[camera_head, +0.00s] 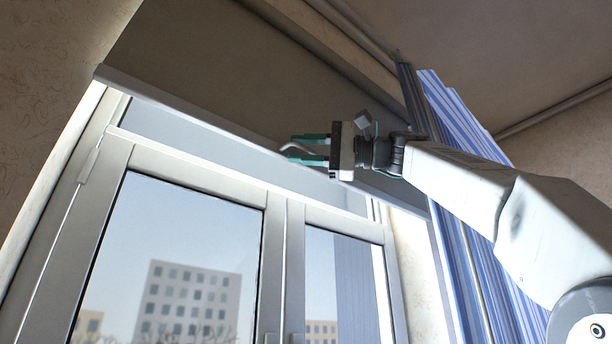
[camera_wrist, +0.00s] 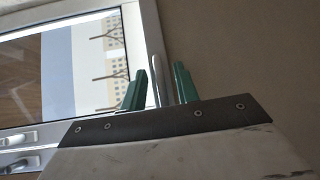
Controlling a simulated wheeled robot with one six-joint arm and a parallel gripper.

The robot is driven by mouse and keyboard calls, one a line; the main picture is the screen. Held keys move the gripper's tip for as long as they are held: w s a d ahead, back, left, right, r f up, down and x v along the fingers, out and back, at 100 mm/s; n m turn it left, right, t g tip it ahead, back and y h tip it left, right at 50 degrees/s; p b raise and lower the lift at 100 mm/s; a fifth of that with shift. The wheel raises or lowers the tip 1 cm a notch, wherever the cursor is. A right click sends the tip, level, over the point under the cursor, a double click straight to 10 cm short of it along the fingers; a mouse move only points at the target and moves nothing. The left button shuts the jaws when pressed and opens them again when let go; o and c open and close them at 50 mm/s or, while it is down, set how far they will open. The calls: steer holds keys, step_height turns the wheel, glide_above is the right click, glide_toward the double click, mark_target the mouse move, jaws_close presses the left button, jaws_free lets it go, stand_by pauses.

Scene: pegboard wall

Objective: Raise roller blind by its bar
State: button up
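The roller blind (camera_head: 215,62) is a grey-brown sheet hanging partway down over the top of the window. Its pale bar (camera_head: 180,106) runs along the lower edge, slanting down to the right in the head view. My gripper (camera_head: 304,149) is at the bar, right of its middle. Its two green fingers stand apart, and a pale curved piece, likely a pull on the bar, shows between them. In the wrist view my gripper (camera_wrist: 158,82) has a narrow grey-white piece between its fingers, with slight gaps beside it. The bar behind my gripper is hidden.
The window (camera_head: 190,220) with pale frames is below the blind. A blue striped curtain (camera_head: 480,270) hangs on the right, close behind my arm. A window handle (camera_wrist: 18,138) shows at the lower left of the wrist view.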

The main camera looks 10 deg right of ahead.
steer(key=r+v, duration=0.1)
steer(key=v, duration=0.6)
steer(key=shift+d+f, duration=0.35)
steer(key=shift+f, duration=0.15)
steer(key=w+d+f+m+t+h, duration=0.2)
steer(key=w+f+t+h, duration=0.1)
steer(key=w+f, duration=0.4)
steer(key=w+d+f+m+h, duration=0.15)
steer(key=f+h, duration=0.25)
steer(key=f, duration=0.8)
steer(key=d+f+h, duration=0.2)
steer(key=f+h, duration=0.1)
steer(key=f, duration=1)
steer(key=s+d+f+n+g+h, duration=0.2)
steer(key=s+d+f+g+h, duration=0.1)
steer(key=s+f, duration=1.2)
steer(key=s+d+f+n+g+h, duration=0.3)
steer(key=s+f+h, duration=0.3)
steer(key=s+f, duration=0.9)
step_height(320, 180, down, 8)
steer(key=shift+d+r, duration=0.1)
steer(key=shift+d, duration=0.45)
